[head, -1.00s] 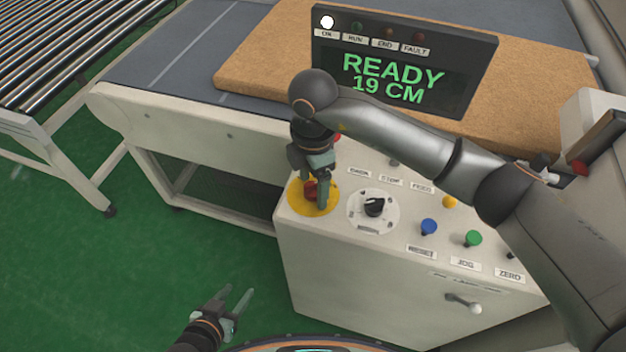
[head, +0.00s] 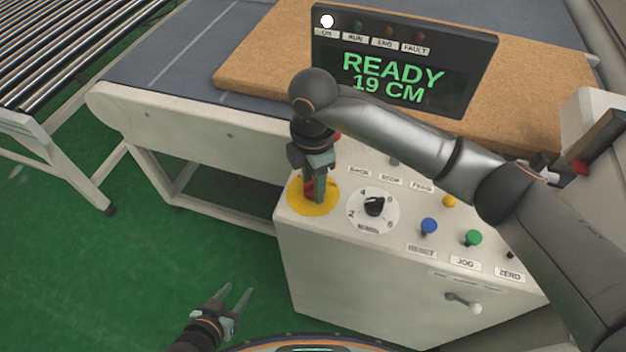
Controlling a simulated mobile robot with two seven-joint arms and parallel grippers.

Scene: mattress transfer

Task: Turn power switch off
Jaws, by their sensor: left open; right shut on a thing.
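A red knob (head: 309,188) sits on a round yellow plate (head: 326,207) at the left of the control panel. My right gripper (head: 313,194) reaches down over it from above and is shut on it. The fingers hide much of the knob, so its exact angle is hard to see. My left gripper (head: 238,301) is open and empty, low over the green floor, left of the panel box. The display (head: 400,75) reads READY 19 CM, and the white ON lamp (head: 327,21) above it is lit.
Beside the yellow plate is a black rotary selector (head: 374,206). Blue (head: 429,226), green (head: 473,238) and yellow (head: 449,201) buttons are to its right. A small lever (head: 463,303) is on the panel's front. A tan mattress (head: 262,55) lies behind.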

